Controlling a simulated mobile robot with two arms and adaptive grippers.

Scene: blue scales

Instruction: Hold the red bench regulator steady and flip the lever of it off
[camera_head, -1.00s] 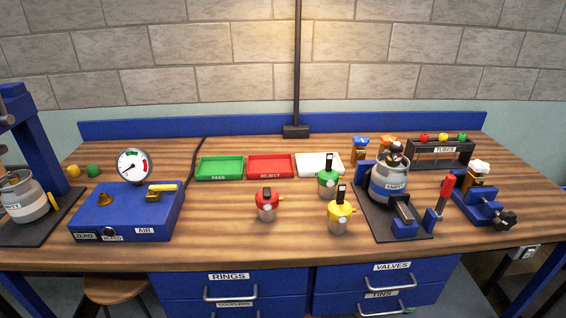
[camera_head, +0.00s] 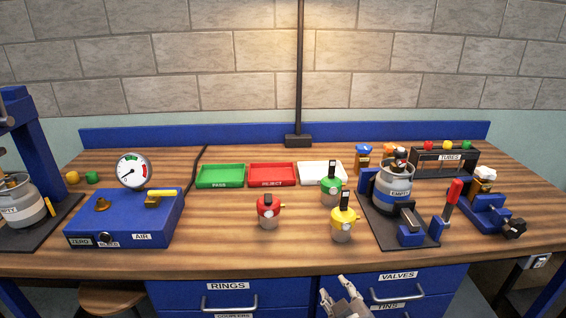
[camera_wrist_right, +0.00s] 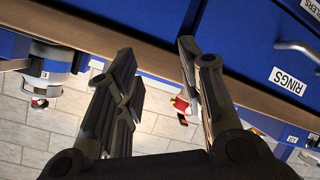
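The red bench regulator (camera_head: 268,212) stands upright on the wooden bench in the head view, left of the yellow regulator (camera_head: 343,224) and green regulator (camera_head: 331,191). It has a red body, a dark lever on top, a pale round face and a grey base. My right gripper (camera_head: 335,288) is at the bottom of the head view, in front of the drawers, below and right of the red regulator and apart from it. In the right wrist view its fingers (camera_wrist_right: 156,52) are spread with nothing between them. A small red shape shows beyond them, partly hidden. My left gripper is out of view.
A blue air box (camera_head: 125,217) with a gauge stands left. A green tray (camera_head: 220,176), a red tray (camera_head: 272,176) and a white tray lie behind. A grey canister (camera_head: 393,185) on a stand is right.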

